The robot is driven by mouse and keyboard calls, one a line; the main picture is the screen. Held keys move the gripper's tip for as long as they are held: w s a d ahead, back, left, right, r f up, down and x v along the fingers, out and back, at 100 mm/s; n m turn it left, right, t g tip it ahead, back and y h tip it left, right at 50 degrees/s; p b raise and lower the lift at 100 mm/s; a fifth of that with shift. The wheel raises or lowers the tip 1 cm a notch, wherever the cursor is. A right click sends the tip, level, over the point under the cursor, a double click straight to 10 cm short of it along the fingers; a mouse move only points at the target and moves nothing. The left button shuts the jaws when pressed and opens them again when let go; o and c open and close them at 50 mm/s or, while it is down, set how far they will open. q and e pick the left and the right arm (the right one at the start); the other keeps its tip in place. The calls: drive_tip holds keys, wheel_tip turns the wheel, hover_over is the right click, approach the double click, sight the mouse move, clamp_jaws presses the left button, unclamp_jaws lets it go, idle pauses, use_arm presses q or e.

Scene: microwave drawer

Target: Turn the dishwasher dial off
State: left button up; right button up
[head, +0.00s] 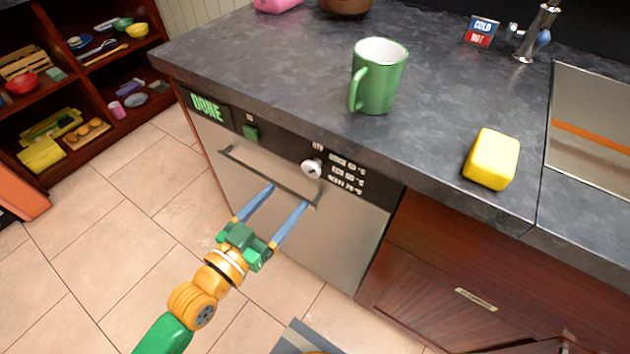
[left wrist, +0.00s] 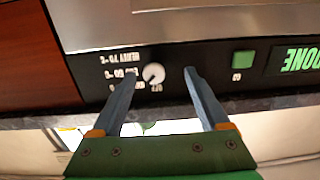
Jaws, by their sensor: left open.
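The dishwasher (head: 325,236) has a steel door under the dark counter and a black control panel along its top. Its white round dial (head: 311,168) sits on that panel, left of white printed program labels. My left gripper (head: 289,194) is open and empty in front of the door, its blue fingertips just below and left of the dial in the head view. In the left wrist view the dial (left wrist: 154,75) shows between and beyond the open fingertips (left wrist: 158,74); I see no contact. The dial's exact pointer setting is too small to read. My right gripper is not in view.
A green button (head: 250,132) and a lit "DONE" display (head: 207,107) are on the panel's left. A door handle (head: 265,172) runs below. A green mug (head: 379,78) and yellow sponge (head: 491,159) stand on the counter above. Tiled floor at left is open.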

sight(310, 172)
use_arm(q)
drive_tip(key=shift+h, duration=0.3)
drive_tip(key=w+d, duration=0.1)
drive_tip(key=w+d+r, duration=0.1)
drive_tip(key=w+d, duration=0.1)
drive_tip(key=w+d+r, duration=0.1)
drive_tip(key=w+d, duration=0.1)
clamp_jaws()
drive_tip(key=shift+p, duration=0.3)
drive_tip(key=shift+n+p, duration=0.35)
drive_tip(key=shift+n, duration=0.25)
drive_tip(key=shift+r+n+p, duration=0.1)
drive_tip(key=shift+n+p, duration=0.4)
drive_tip(key=shift+n, duration=0.7)
drive_tip(key=n+p, duration=0.1)
drive_tip(key=n, duration=0.3)
drive_tip(key=shift+n, duration=0.4)
